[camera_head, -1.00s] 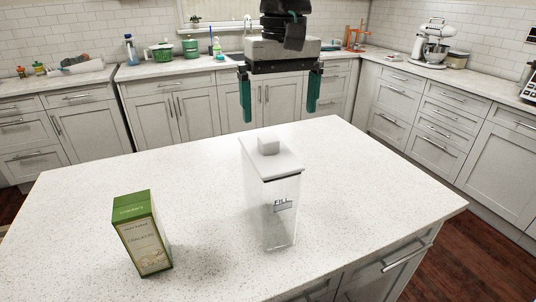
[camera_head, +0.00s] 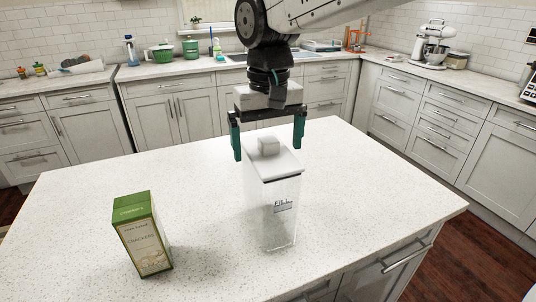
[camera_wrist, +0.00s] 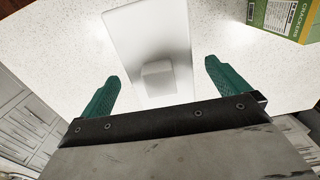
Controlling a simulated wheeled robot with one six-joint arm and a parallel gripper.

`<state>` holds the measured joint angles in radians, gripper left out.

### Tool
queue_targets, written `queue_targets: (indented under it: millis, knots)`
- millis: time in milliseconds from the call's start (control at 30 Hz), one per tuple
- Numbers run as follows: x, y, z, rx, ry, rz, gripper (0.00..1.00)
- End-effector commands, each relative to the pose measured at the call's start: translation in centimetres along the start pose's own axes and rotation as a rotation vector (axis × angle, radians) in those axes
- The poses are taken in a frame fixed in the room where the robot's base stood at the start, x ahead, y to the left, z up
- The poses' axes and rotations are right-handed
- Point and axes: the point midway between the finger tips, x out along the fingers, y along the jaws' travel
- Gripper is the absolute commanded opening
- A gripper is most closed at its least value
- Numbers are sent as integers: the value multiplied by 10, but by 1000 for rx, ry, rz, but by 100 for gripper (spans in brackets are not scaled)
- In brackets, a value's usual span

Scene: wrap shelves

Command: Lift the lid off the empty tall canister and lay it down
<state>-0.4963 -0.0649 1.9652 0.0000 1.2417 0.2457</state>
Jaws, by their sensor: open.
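The tall clear canister (camera_head: 282,215) stands upright on the island counter. It looks empty and has a "FILL" label on its front. Its white lid (camera_head: 280,167) is on top, with a block-shaped knob (camera_head: 268,146). My gripper (camera_head: 268,151) is open above the lid, its teal fingers spread to either side of the knob. In the wrist view, the knob (camera_wrist: 157,77) lies between the fingers and a little beyond their tips, with a gap on each side. The lid (camera_wrist: 145,30) stretches away from the gripper there.
A green and cream crackers box (camera_head: 143,235) stands on the island, left of the canister. The white speckled island counter (camera_head: 80,215) is otherwise clear, with wide room to the left and right. Back counters with a sink and a mixer (camera_head: 432,45) are farther off.

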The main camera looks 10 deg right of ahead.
Motion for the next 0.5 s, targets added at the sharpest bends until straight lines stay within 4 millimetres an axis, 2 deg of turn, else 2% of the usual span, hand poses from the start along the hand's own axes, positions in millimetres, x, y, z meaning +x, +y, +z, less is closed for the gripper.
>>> queue_targets:
  millis: [33, 67, 200, 233, 500]
  knots:
    - [0, 0, 0, 0, 0, 0, 100]
    - [0, 0, 0, 0, 0, 0, 94]
    - [0, 0, 0, 0, 0, 0, 56]
    - [0, 0, 0, 0, 0, 0, 50]
    - [-1, 0, 0, 0, 1, 0, 50]
